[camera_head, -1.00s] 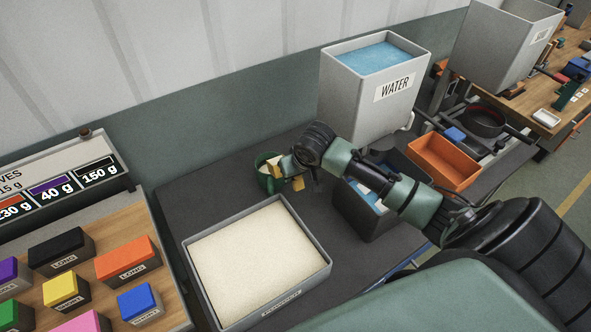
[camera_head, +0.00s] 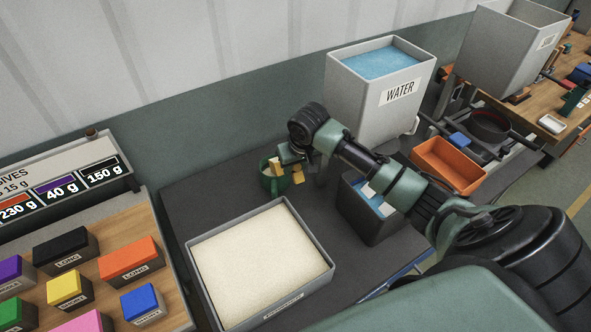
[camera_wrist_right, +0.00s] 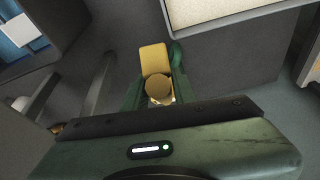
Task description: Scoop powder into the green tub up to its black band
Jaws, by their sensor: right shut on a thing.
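The green tub (camera_head: 269,184) stands on the dark bench behind the powder tray, with something pale showing inside its mouth. Its black band cannot be made out. My right gripper (camera_head: 297,168) is just right of the tub, shut on a small yellow-brass scoop (camera_head: 277,166) whose one end shows at the tub's mouth. In the right wrist view the scoop (camera_wrist_right: 154,58) sits between the fingers, with a dark green curved edge beside it. Whether the scoop holds powder cannot be told. The grey tray (camera_head: 325,252) of pale powder lies in front. My left gripper is not in view.
A large grey water container (camera_head: 372,110) stands behind my right arm, with a smaller dark bin (camera_head: 378,232) of blue content below the arm. An orange tray (camera_head: 450,165) is to the right. Coloured blocks sit on a wooden board (camera_head: 165,292) at left.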

